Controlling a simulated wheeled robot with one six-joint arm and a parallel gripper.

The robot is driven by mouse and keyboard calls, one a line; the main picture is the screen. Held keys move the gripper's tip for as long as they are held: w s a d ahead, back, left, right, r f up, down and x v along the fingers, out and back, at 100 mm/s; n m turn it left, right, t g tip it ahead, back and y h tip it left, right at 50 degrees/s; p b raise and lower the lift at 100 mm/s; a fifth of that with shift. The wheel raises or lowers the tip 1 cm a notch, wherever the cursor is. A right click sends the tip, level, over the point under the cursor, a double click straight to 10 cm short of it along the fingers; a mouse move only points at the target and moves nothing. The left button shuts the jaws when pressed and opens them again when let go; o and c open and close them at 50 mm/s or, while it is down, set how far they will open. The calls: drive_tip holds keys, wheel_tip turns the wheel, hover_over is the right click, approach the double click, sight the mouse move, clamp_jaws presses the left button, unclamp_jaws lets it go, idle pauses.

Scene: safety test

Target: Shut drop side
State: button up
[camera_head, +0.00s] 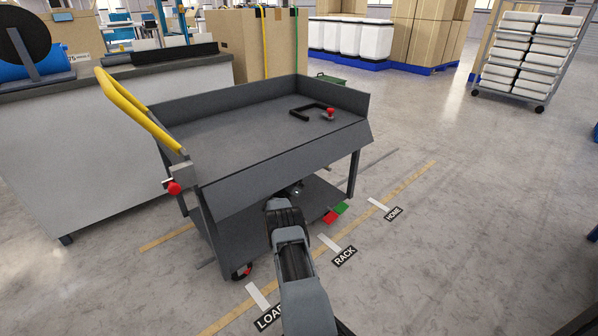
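A dark grey cart (230,128) stands in the middle of the camera_head view, with raised walls at its back and right end. Its near long side, the drop side (275,170), is a grey panel that hangs down and slopes outward from the deck edge. My gripper (296,190) is at the panel's lower edge, near its middle, partly hidden by my own wrist. I cannot tell whether it touches the panel or whether its fingers are open. A red knob (174,188) is on the cart's left near corner.
A black bracket (308,110) and a red-topped piece (329,113) lie on the deck. A yellow handle (140,110) rises at the left, near a workbench (80,150). A red and green block (335,212) is by the lower shelf. Floor at right is clear.

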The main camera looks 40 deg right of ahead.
drive_tip(key=shift+c, duration=0.2)
clamp_jaws()
drive_tip(key=shift+a, duration=0.1)
